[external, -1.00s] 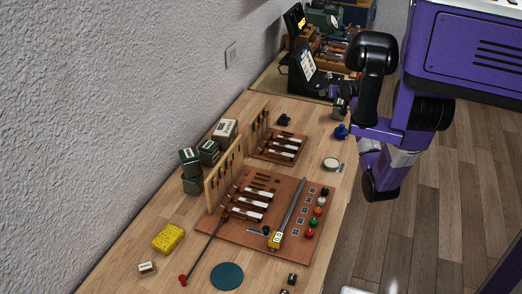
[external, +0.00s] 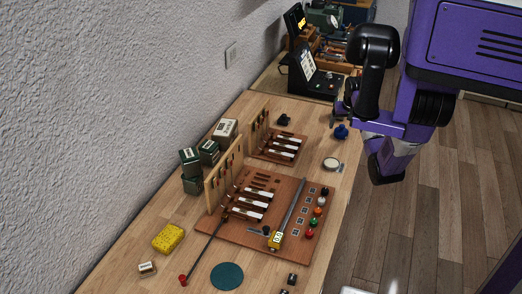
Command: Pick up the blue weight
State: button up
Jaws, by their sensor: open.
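The blue weight (external: 341,132) is a small knobbed piece standing on the wooden table near its right edge, beyond the white round dish. My gripper (external: 337,117) is just behind and above it in the picture, small and partly hidden by my own arm. It is open, with nothing seen between its fingers. I cannot tell the exact gap between the fingers and the weight.
Several coloured weights (external: 314,222) stand in a row on the brown board (external: 222,236). A white round dish (external: 331,164) lies near the blue weight. A dark piece (external: 284,120) stands to its left. A black display device (external: 310,72) stands behind.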

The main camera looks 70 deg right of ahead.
jog(key=shift+x, duration=1.3)
jog(key=shift+r, duration=0.1)
grip_shut()
